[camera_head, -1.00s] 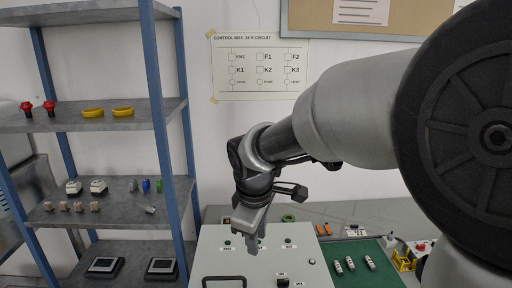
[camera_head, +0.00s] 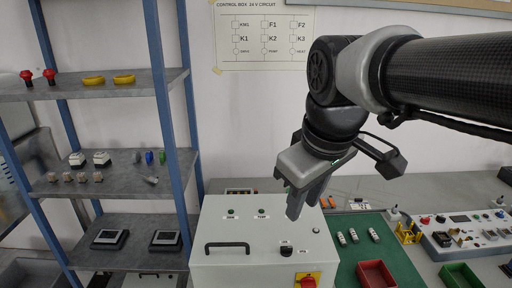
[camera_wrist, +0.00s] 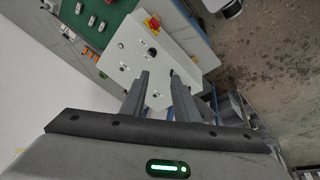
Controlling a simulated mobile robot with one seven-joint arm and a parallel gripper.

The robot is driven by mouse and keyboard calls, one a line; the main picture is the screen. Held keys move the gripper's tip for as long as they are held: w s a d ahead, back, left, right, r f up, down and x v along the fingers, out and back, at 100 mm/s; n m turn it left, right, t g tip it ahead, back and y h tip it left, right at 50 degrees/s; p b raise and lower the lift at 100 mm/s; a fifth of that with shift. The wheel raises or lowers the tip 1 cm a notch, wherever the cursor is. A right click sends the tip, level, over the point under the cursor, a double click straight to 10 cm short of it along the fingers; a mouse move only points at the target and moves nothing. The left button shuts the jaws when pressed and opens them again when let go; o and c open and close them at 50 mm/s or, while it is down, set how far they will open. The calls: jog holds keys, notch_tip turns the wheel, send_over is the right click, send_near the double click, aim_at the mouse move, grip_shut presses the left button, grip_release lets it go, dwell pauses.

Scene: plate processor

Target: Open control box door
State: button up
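The control box (camera_head: 262,232) is a pale grey box in the lower middle of the head view. Its door appears shut and carries a dark bar handle (camera_head: 227,246) at the left, small labelled buttons, a black knob (camera_head: 286,248) and a red-and-yellow switch (camera_head: 307,281). My gripper (camera_head: 303,207) points down above the box's right part, to the right of the handle and apart from it. In the wrist view the box (camera_wrist: 150,50) lies beyond my two fingers, which have an empty gap between them. The fingers partly cover the box, and the handle is not clear there.
A blue-post shelf (camera_head: 120,85) with small parts stands at the left. Right of the box are a green mat (camera_head: 375,232), a red bin (camera_head: 376,274), a green bin (camera_head: 459,276) and a control panel (camera_head: 465,232). A wall chart hangs behind.

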jog(key=w+a+f+n+g+b, duration=0.1)
jog(key=w+a+f+n+b, duration=0.2)
jog(key=w+a+n, duration=0.45)
jog(key=n+g+b, duration=0.1)
jog(key=n+b, duration=0.2)
jog(key=b, duration=0.1)
send_over(227, 255)
jog(key=shift+h, duration=0.3)
notch_tip(227, 255, down, 19)
jog(key=shift+r, duration=0.1)
grip_shut()
